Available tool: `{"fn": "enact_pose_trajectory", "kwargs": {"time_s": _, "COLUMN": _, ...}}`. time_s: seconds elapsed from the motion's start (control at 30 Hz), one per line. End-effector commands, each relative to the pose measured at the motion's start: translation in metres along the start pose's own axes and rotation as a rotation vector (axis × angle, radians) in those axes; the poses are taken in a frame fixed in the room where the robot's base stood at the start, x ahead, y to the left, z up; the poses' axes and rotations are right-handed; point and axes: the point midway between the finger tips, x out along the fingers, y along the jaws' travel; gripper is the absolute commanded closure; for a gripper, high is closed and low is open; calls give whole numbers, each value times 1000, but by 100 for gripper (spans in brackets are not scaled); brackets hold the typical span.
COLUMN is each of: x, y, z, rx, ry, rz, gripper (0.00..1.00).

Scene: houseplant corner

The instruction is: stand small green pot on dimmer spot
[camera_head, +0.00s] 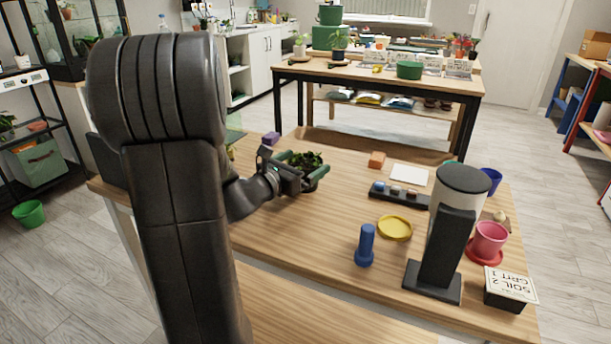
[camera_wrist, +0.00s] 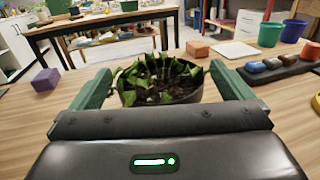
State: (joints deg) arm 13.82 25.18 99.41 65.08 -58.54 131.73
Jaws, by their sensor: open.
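My gripper (camera_head: 302,164) is open, with its green fingers on either side of a dark round pot (camera_wrist: 165,98) of leafy green plants. The pot stands on the wooden table; I cannot tell whether the fingers touch it. In the wrist view the fingers (camera_wrist: 165,82) reach along both sides of it. A small plain green pot (camera_wrist: 270,34) stands further back at the right in the wrist view. It is mostly hidden behind the black-and-white cylinder in the head view. I cannot tell which place is the dimmer spot.
A white pad (camera_head: 409,174), orange block (camera_head: 377,160), dark tray (camera_head: 400,194) of several stones, yellow saucer (camera_head: 395,228), blue cylinder (camera_head: 366,246), tall cylinder on a stand (camera_head: 441,240), pink pot (camera_head: 489,242) and blue pot (camera_head: 491,176) occupy the right. A purple block (camera_wrist: 46,81) lies left.

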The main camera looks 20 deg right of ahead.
Motion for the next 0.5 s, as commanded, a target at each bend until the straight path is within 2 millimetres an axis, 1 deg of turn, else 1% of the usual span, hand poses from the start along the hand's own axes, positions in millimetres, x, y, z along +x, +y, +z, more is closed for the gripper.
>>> {"fn": "enact_pose_trajectory", "kwargs": {"time_s": 0.03, "x": 5, "y": 0, "z": 0, "rx": 0, "ry": -1, "rz": -2, "gripper": 0}}
{"fn": "enact_pose_trajectory", "kwargs": {"time_s": 0.1, "x": 8, "y": -1, "z": 0, "rx": 0, "ry": -1, "rz": -1, "gripper": 0}}
{"fn": "enact_pose_trajectory", "kwargs": {"time_s": 0.3, "x": 8, "y": 0, "z": 0, "rx": 0, "ry": 0, "rz": 0, "gripper": 0}}
{"fn": "enact_pose_trajectory", "kwargs": {"time_s": 0.33, "x": 8, "y": 0, "z": 0, "rx": 0, "ry": 0, "rz": 0, "gripper": 2}}
{"fn": "enact_pose_trajectory", "kwargs": {"time_s": 0.47, "x": 8, "y": 0, "z": 0, "rx": 0, "ry": 0, "rz": 0, "gripper": 28}}
{"fn": "enact_pose_trajectory", "kwargs": {"time_s": 0.5, "x": 8, "y": 0, "z": 0, "rx": 0, "ry": 0, "rz": 0, "gripper": 35}}
